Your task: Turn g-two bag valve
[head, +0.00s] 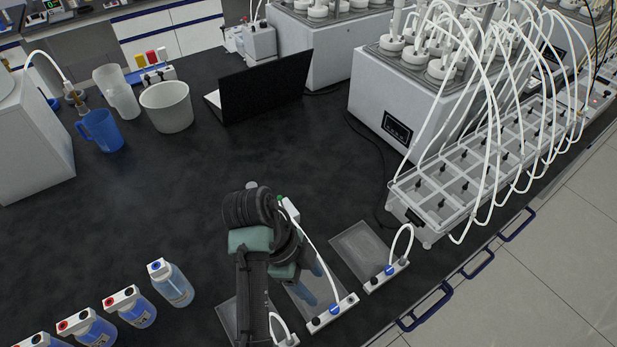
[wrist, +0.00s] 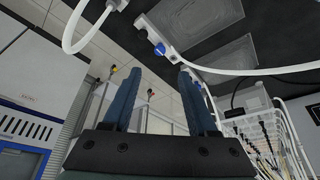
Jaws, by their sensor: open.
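Flat clear bags lie along the front of the black bench in the head view, each with a white valve strip at its front end. The right bag (head: 362,246) has a blue valve knob (head: 389,270). The middle bag has another blue knob (head: 333,309). A left bag (head: 228,318) is partly hidden by my arm. No labels are readable, so I cannot tell which is g-two. My gripper (head: 314,283) is over the middle bag, its blue fingers apart and empty. In the wrist view my gripper (wrist: 160,75) is open, with a blue knob (wrist: 160,49) beyond the fingertips.
White tubes run from the strips; one curves close by my fingers in the wrist view (wrist: 255,71). A grey channel tray (head: 470,175) with many tubes stands to the right. Blue-labelled bottles (head: 172,285) stand at lower left. The bench middle is clear up to the laptop (head: 262,88).

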